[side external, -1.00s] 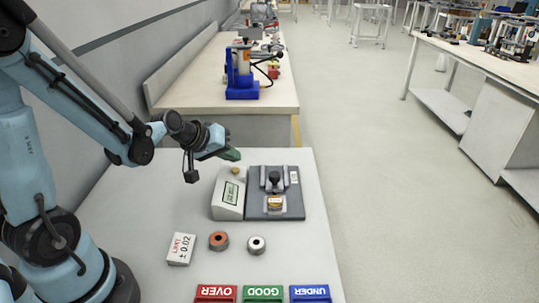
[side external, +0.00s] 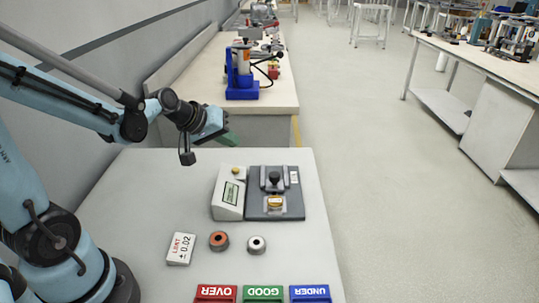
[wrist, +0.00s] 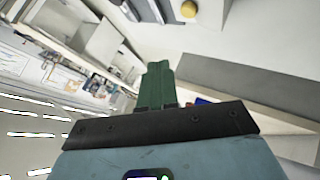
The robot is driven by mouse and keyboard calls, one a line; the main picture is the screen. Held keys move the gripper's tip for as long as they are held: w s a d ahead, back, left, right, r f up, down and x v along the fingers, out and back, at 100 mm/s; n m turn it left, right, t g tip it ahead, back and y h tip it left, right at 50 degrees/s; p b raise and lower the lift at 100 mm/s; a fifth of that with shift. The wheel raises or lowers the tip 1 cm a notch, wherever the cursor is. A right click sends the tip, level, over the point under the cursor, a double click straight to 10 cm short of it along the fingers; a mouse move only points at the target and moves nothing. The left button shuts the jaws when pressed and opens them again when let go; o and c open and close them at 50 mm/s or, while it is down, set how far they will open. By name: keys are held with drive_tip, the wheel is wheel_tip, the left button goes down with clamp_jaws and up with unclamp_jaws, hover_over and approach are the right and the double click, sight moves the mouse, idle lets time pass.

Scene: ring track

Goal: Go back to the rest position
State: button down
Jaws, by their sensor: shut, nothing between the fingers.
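My gripper (side external: 228,138) is in the air above the far left part of the white table, over its back edge in the side view. Its green fingers are shut with nothing between them. They also show pressed together in the wrist view (wrist: 157,85). My gripper is apart from everything on the table. The grey display box (side external: 229,193) and the dark gauge plate (side external: 275,207) stand below and nearer the camera. A brass-coloured piece (side external: 275,202) sits on the gauge plate.
An orange-red ring (side external: 219,241), a silver ring (side external: 256,245) and a limit card (side external: 182,249) lie on the table (side external: 140,200). Red, green and blue labelled bins (side external: 263,293) line the front edge. A blue press (side external: 241,80) stands on the bench behind. The left wall is close.

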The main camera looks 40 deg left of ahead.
drive_tip(key=s+d+r+m+g, duration=0.2)
drive_tip(key=s+d+m, duration=0.6)
drive_tip(key=s+d, duration=0.1)
drive_tip(key=shift+s+r, duration=0.2)
drive_tip(key=shift+s, duration=0.6)
drive_tip(key=c, duration=1.8)
unclamp_jaws()
drive_tip(key=shift+c, duration=0.2)
